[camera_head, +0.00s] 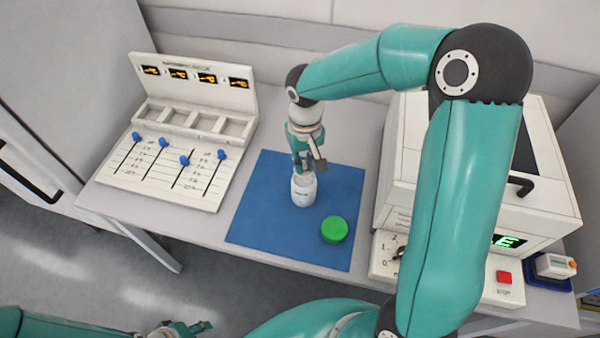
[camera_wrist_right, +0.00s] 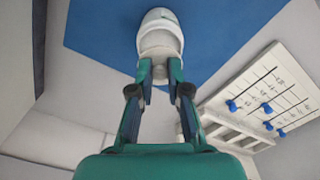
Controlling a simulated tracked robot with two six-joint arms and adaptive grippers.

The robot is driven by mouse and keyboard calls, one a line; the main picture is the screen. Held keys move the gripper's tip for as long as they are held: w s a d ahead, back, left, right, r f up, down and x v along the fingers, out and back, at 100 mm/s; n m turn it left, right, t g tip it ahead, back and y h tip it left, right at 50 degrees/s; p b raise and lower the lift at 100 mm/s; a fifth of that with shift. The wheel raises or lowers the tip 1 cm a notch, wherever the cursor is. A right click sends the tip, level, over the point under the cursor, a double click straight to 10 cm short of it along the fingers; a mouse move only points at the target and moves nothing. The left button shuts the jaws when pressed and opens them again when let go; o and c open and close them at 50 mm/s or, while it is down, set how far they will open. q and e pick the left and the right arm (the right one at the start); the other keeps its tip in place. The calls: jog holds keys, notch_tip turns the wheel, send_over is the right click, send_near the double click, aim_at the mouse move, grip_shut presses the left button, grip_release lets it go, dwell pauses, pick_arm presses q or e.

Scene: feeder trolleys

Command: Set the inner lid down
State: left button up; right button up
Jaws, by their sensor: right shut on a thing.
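A white jar (camera_head: 303,192) stands upright on a blue mat (camera_head: 262,215); it also shows in the right wrist view (camera_wrist_right: 160,18). My right gripper (camera_head: 303,168) points down over the jar's mouth. In the right wrist view its fingers (camera_wrist_right: 160,76) are shut on the small pale inner lid (camera_wrist_right: 160,55), which lies in line with the jar's mouth. I cannot tell whether the lid touches the rim. A green screw lid (camera_head: 335,229) lies on the mat, right of the jar. My left gripper (camera_head: 182,329) is at the bottom edge, away from the table; its jaws are unclear.
A white panel with blue sliders (camera_head: 165,170) and an open compartment tray (camera_head: 192,121) stands left of the mat. A white machine (camera_head: 545,205) with a black handle and red button stands at the right. A small device (camera_head: 555,266) sits at the far right.

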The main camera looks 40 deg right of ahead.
aim_at(305, 169)
jog(key=shift+f, duration=2.15)
jog(key=o, duration=0.7)
jog(key=shift+f, duration=0.1)
jog(key=shift+o, duration=0.2)
jog(key=shift+s, duration=0.1)
notch_tip(305, 169, up, 12)
jog(key=shift+r, duration=0.15)
